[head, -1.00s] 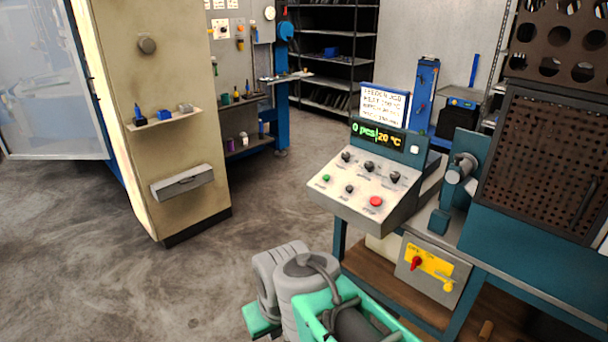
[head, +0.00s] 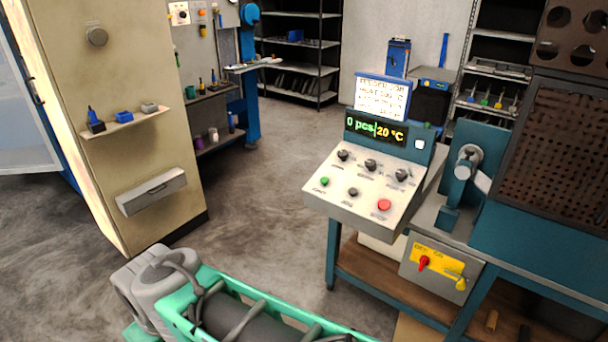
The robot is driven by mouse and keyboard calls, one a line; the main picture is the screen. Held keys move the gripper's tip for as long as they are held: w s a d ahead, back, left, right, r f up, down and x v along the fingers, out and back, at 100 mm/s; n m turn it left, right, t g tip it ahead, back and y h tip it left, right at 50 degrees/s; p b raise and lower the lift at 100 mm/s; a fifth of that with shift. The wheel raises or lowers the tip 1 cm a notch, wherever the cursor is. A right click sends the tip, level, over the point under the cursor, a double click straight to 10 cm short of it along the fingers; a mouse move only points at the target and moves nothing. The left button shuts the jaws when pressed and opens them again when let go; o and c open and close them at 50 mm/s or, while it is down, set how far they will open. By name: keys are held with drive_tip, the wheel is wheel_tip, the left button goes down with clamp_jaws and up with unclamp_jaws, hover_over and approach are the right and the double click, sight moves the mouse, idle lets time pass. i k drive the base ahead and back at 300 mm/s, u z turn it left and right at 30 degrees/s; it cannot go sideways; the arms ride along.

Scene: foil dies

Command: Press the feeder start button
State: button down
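The control console (head: 335,208) stands on the workbench right of centre, with a sloped light panel. A small green button (head: 324,182) sits at its left, a black knob or button (head: 353,192) in the middle and a larger red button (head: 384,204) at right. Three black knobs (head: 371,164) form the row behind. The labels are too small to read, so I cannot tell which one is marked feeder start. The display (head: 375,131) reads "0 pcs" and "20 °C". My gripper is not in view, and nothing touches the panel.
A bench unit with a red switch (head: 423,262) hangs below the console. A beige cabinet (head: 110,65) stands left. Open floor (head: 265,225) lies between. Grey rounded parts and a green frame (head: 215,280) fill the bottom edge; I cannot tell whether they are mine.

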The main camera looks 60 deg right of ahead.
sight(324, 180)
drive_tip(key=z, duration=0.55)
drive_tip(key=i, duration=1)
drive_tip(key=z, duration=0.8)
